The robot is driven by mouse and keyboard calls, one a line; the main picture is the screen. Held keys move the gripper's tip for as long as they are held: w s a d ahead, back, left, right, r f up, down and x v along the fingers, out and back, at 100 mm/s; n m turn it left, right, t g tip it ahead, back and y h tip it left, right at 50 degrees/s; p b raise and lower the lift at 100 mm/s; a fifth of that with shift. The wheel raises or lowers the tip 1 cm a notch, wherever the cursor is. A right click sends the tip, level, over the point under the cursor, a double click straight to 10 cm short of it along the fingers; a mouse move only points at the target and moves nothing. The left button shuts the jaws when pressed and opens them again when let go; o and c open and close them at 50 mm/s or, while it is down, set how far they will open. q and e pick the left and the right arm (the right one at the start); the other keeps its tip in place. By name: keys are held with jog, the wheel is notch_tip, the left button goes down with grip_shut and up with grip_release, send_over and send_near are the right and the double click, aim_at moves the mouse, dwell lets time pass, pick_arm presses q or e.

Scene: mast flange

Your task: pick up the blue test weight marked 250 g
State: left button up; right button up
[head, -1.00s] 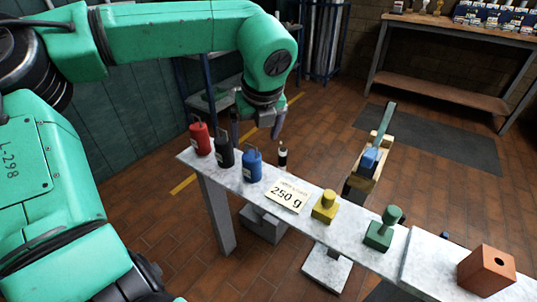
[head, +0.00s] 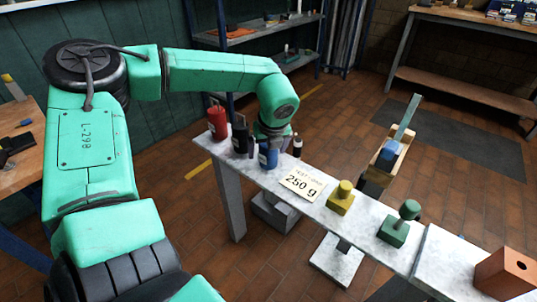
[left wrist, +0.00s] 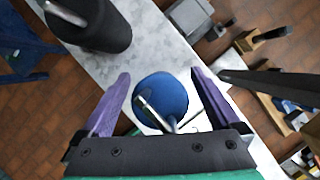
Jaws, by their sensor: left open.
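The blue test weight (head: 268,157), a cylinder with a metal loop on top, stands on the narrow pale stone shelf (head: 325,215) behind the card reading 250 g (head: 302,183). In the left wrist view the blue weight (left wrist: 158,98) is seen from above, between the two purple fingers. My left gripper (head: 270,140) is at the weight's top; its fingers (left wrist: 161,80) are open, with a gap on each side of the weight. In the head view the wrist partly hides the weight's top. My right gripper is not in view.
A black weight (head: 240,138) stands close left of the blue one, with a red weight (head: 217,122) beyond. A small dark cylinder (head: 297,147) is close right. Yellow (head: 341,199) and green (head: 394,230) pieces and a brown block (head: 504,273) stand further along.

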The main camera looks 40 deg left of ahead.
pick_arm(q)
jog(key=c, duration=1.4)
grip_shut()
jog(key=shift+r, duration=0.15)
